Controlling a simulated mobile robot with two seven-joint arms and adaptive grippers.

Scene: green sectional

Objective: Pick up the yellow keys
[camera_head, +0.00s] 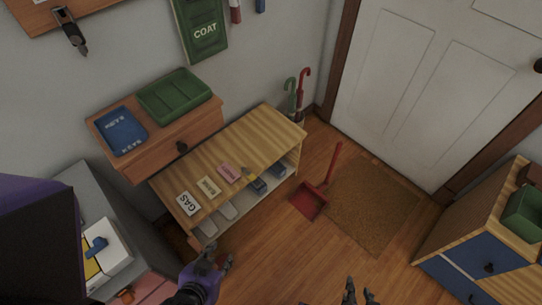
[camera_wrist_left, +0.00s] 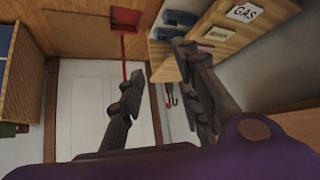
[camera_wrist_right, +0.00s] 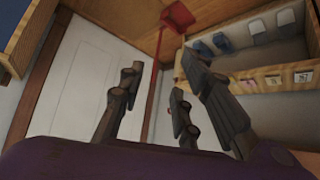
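No keys are clear in either wrist view.
Labelled cards, including GAS (camera_head: 187,203), line the bench's front; shoes sit below. A drawer unit with a green tray (camera_head: 176,97) stands behind. A red dustpan (camera_head: 309,201) and brown mat (camera_head: 372,205) lie on the floor. A blue-fronted cabinet (camera_head: 482,262) stands right.

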